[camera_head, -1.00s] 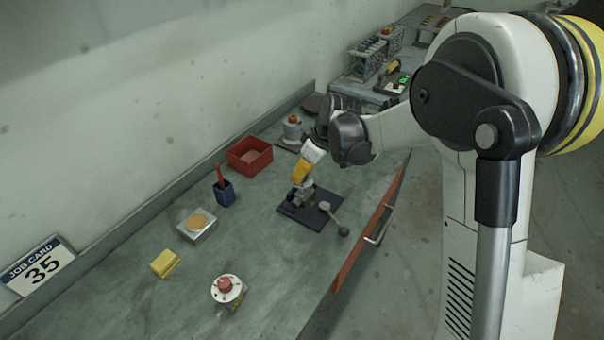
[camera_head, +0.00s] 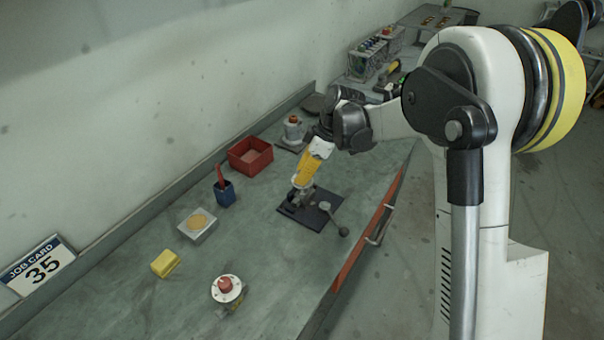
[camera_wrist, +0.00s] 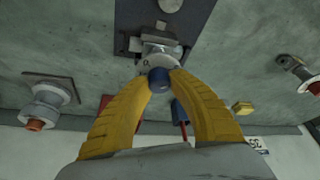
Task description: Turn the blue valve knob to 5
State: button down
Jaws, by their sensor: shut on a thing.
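The blue valve knob (camera_wrist: 158,79) shows in the wrist view, round and dark blue, in front of a grey metal valve body (camera_wrist: 160,52). My gripper (camera_wrist: 160,84) has its two yellow fingers closed around the knob, one tip on each side. In the head view my gripper (camera_head: 301,184) reaches down, tilted, to the valve on a dark base plate (camera_head: 322,217); the fingers hide the knob there. A small dark ring-shaped mark shows on the valve body beside the knob.
Red bin (camera_head: 238,163), blue cup (camera_head: 224,195), yellow block (camera_head: 165,264) and red-topped flange valve (camera_head: 228,291) stand on the bench. A red-knobbed fitting (camera_head: 292,130) stands behind. The bench's front left is mostly clear.

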jog(key=c, duration=1.2)
grip_release()
jog(key=shift+o, duration=0.2)
jog(key=shift+r, duration=0.1)
jog(key=v, duration=1.2)
